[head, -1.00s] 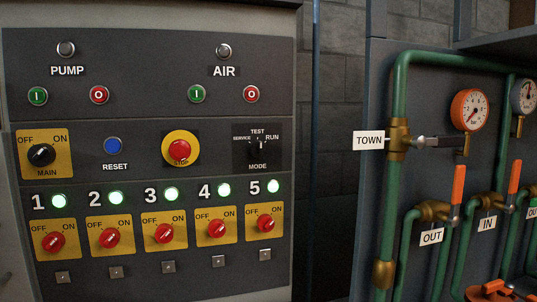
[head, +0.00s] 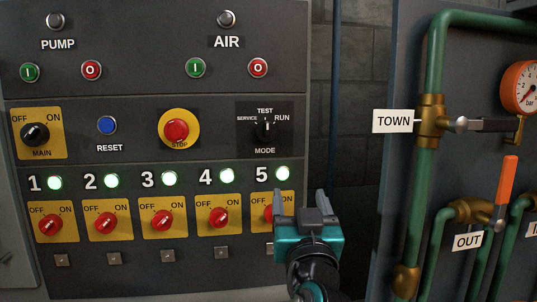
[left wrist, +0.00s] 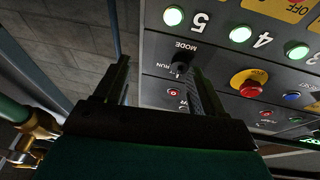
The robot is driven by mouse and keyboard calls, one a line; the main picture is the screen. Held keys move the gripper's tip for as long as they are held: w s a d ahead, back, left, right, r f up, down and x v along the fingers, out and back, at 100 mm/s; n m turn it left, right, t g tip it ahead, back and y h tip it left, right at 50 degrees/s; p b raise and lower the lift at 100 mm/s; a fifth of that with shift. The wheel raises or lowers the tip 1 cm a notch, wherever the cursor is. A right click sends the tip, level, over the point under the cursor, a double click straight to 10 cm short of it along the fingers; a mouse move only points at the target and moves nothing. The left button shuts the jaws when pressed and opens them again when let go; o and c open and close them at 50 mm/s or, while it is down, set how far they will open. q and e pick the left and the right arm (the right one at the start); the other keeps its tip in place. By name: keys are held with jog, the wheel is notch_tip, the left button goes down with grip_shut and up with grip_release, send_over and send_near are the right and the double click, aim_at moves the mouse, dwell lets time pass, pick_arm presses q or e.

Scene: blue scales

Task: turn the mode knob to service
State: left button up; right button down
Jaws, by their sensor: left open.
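The black mode knob (head: 265,131) is on the dark panel, with SERVICE at its left, TEST above and RUN at its right. It seems to stand upright toward TEST, but its pointer is too small to be sure. My left gripper (head: 300,200) is open and empty, below and right of the knob in the head view, and it hides part of switch 5 (head: 268,215). In the left wrist view the open fingers (left wrist: 160,72) reach toward the panel, with the knob (left wrist: 181,67) near the right finger. I see no contact. My right gripper is not in view.
The red stop button (head: 176,131) is left of the knob. A row of red switches and lit green lamps runs below. Right of the cabinet, past a wall gap, stand green pipes (head: 432,170) with the TOWN valve lever (head: 490,125). The panel front around the knob is clear.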

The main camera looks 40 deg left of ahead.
aim_at(267, 136)
pick_arm(q)
notch_tip(267, 136, up, 5)
jog(key=s+a+n+g+y, duration=0.2)
jog(key=s+n+y, duration=0.1)
jog(key=n, duration=0.1)
jog(key=p+x, duration=0.4)
jog(key=x, duration=0.7)
jog(key=shift+w+f, duration=0.1)
jog(key=shift+w, duration=0.15)
jog(key=shift+w+a, duration=0.3)
jog(key=shift+a, duration=0.2)
jog(key=shift+c, duration=0.3)
